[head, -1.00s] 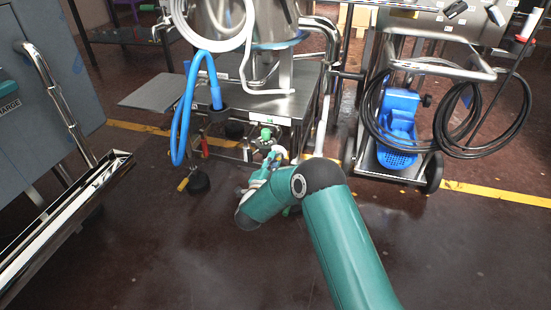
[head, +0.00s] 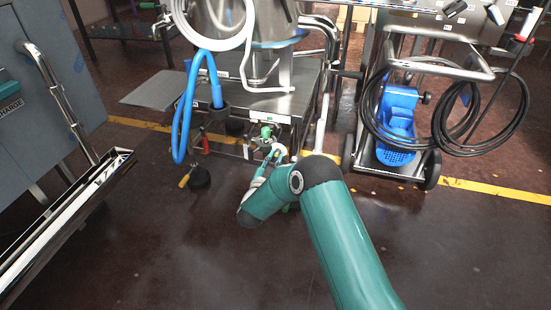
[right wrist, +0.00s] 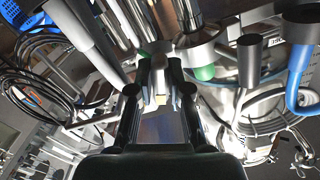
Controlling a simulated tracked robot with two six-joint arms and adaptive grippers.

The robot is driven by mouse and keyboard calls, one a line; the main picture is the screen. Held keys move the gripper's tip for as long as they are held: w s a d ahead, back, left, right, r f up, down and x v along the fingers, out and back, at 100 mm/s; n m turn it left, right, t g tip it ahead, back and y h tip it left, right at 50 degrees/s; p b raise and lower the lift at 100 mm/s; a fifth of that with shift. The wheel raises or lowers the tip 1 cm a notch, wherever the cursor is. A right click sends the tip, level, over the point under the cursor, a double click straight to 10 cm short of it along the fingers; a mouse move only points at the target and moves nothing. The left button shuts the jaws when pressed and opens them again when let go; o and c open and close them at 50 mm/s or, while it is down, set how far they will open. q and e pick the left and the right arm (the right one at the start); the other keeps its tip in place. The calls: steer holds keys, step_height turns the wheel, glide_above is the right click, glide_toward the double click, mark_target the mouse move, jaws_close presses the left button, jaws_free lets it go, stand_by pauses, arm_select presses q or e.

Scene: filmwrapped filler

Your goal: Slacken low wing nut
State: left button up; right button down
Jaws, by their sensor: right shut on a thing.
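My right gripper (head: 274,153) reaches low under the steel machine, beside a green knob (head: 266,133). In the right wrist view, my right gripper (right wrist: 160,88) has its fingertips close together on a small grey metal piece (right wrist: 159,63), which I take to be the low wing nut. The fingers hide most of its shape, so I cannot tell how its wings are turned. A green round part (right wrist: 205,72) shows just right of the fingertips. My left gripper is in neither view.
The steel machine frame (head: 262,101) stands over the gripper, with a blue hose (head: 184,118) at its left. A steel trough (head: 70,215) is at left. The front floor is open.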

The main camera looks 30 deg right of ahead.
steer(key=shift+f, duration=0.1)
steer(key=c, duration=1.1)
jaws_free()
steer(key=shift+a, duration=0.1)
steer(key=v, duration=1.1)
steer(key=shift+s+a, duration=0.25)
steer(key=shift+a, duration=0.05)
